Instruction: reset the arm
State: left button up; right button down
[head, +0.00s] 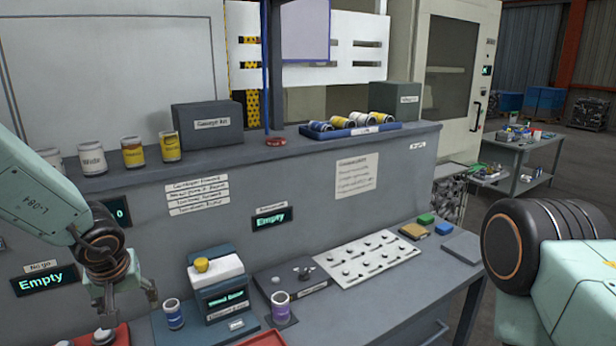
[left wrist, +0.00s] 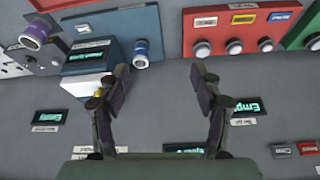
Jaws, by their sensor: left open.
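My left gripper (head: 126,302) hangs at the left of the head view, above the front of the grey workbench. In the left wrist view the left gripper (left wrist: 160,82) has its two dark fingers spread wide with nothing between them. My right arm shows only as a dark joint and pale link at the right edge of the head view; its gripper is out of the picture.
A blue can (head: 173,314) and a purple can (head: 281,308) stand near the left gripper, beside a small display box (head: 222,292). Cans line the raised shelf (head: 330,146). A perforated white plate (head: 352,258) lies at right.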

pick_arm(q)
jog(key=s+f+m+g+y, duration=0.2)
jog(key=s+f+m, duration=0.1)
jog(key=s+f, duration=1.5)
jog(key=s+d+f+m+g+h, duration=0.1)
jog(key=s+d+f, duration=0.1)
jog(key=s+d, duration=0.35)
jog(key=s+d+f+h, duration=0.1)
jog(key=s+d+h, duration=0.1)
jog(key=s, duration=0.6)
jog(key=s+d+f+m+g+h, duration=0.1)
jog(key=s+d+f, duration=0.1)
jog(key=s+d, duration=0.35)
notch_tip(320, 180, down, 21)
jog(key=a+b, duration=0.1)
jog(key=b, duration=2.1)
jog(key=shift+s+a+f, duration=0.2)
jog(key=shift+s+a, duration=0.2)
pick_arm(e)
notch_tip(320, 180, down, 22)
jog(key=s, duration=0.1)
jog(key=shift+s, duration=0.3)
